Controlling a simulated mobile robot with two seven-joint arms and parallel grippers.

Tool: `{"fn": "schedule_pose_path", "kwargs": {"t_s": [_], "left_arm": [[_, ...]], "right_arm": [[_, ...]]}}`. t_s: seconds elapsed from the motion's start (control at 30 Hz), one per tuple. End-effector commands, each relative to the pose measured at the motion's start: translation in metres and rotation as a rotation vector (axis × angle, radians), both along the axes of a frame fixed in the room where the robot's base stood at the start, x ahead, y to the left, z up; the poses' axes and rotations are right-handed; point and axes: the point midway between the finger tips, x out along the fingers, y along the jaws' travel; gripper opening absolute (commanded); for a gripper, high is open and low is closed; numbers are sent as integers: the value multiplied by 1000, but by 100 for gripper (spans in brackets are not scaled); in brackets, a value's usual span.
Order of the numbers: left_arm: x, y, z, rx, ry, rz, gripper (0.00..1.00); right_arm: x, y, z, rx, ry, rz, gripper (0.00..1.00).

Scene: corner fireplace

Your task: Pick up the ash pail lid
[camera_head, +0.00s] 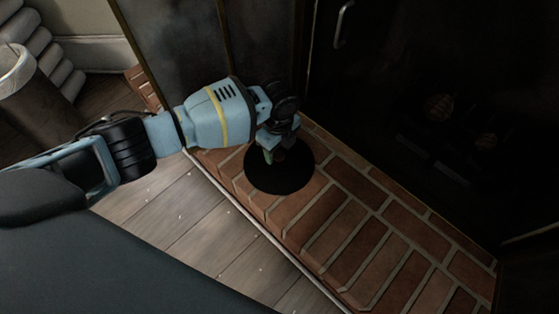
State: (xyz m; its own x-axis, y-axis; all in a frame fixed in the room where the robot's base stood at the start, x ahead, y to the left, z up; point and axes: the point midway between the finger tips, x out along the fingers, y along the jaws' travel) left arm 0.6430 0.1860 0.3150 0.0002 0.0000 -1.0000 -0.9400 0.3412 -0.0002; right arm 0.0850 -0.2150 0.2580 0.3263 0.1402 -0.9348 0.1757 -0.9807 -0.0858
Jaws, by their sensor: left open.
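The ash pail lid is a round, flat black disc (287,177) lying on the brick hearth in the head view. My left arm comes in from the left, and its gripper (273,154) is over the far-left part of the disc, pointing down. The left gripper is open. Its fingers hide part of the disc, including any handle at its middle. I cannot tell whether the fingertips touch it. My right gripper is not in view.
The brick hearth (362,231) runs along a dark fireplace front with a metal handle (341,24). A brownish cylindrical container (38,112) stands at the left near a ribbed white object (50,48). Wooden floor (176,220) lies in front of the hearth. Bricks to the right of the disc are clear.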

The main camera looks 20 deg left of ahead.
Motion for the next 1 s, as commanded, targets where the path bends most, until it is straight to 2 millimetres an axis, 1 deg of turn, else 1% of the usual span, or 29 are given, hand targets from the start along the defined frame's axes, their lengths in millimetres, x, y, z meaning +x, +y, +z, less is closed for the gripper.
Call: {"fn": "schedule_pose_path", "kwargs": {"t_s": [0.03, 0.2, 0.3, 0.47, 0.5, 0.8, 0.9, 1.0], "left_arm": [[0, 0, -11, 2, 2, 0, 55], [1, 0, -32, 2, 2, 1, 55], [1, 0, -36, 0, 1, 1, 55], [1, 0, -35, 0, 0, 0, 55], [1, 0, -35, 0, 0, 0, 54], [1, 0, -35, 0, 1, 0, 14], [1, 0, -34, 0, 0, 0, 3], [1, 0, -34, 0, 0, 0, 3]], "right_arm": [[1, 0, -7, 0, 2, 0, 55], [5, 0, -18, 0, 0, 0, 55], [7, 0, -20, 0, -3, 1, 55], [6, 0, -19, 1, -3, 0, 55], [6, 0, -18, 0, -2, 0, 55], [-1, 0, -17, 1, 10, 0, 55], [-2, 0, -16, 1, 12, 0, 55], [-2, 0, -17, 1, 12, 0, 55]]}}
